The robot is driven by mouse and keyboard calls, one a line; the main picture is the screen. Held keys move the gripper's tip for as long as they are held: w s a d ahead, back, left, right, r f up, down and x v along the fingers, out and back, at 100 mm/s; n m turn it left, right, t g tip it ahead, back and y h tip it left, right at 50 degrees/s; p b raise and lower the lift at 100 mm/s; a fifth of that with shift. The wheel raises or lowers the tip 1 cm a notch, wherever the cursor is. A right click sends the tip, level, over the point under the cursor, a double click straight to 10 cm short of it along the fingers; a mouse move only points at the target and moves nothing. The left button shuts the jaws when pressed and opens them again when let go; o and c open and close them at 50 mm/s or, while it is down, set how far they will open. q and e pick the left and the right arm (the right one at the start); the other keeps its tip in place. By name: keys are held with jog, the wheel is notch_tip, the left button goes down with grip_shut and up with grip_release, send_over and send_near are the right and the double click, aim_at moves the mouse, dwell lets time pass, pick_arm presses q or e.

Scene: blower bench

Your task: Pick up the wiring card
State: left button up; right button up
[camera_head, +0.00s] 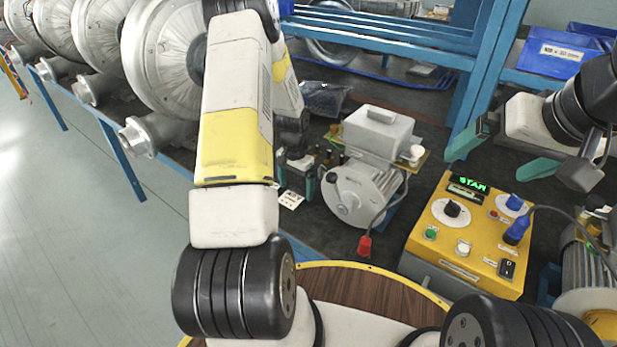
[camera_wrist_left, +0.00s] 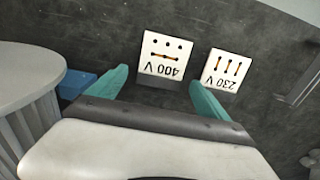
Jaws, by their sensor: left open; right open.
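Two small white cards lie on the dark bench top in the left wrist view, their print upside down. The 400 V card (camera_wrist_left: 166,54) is ahead of the gap between my left gripper's teal fingers, and the 230 V card (camera_wrist_left: 221,69) is just beyond the right-hand finger. My left gripper (camera_wrist_left: 157,80) is open and empty. In the head view a white card (camera_head: 291,199) shows beside my left gripper (camera_head: 296,176); which card it is I cannot tell. My right gripper (camera_head: 505,155) is open and empty, above the bench at the right.
A grey motor (camera_head: 358,190) stands right of my left gripper, with a red-tipped lead hanging down. A yellow control box (camera_head: 468,236) is further right. Large blower housings (camera_head: 165,55) line the left. A blue block (camera_wrist_left: 77,84) shows beside the left finger in the wrist view.

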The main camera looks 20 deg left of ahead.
pick_arm(q)
jog(key=shift+f, duration=0.5)
jog(key=c, duration=1.4)
jog(key=shift+r, duration=0.15)
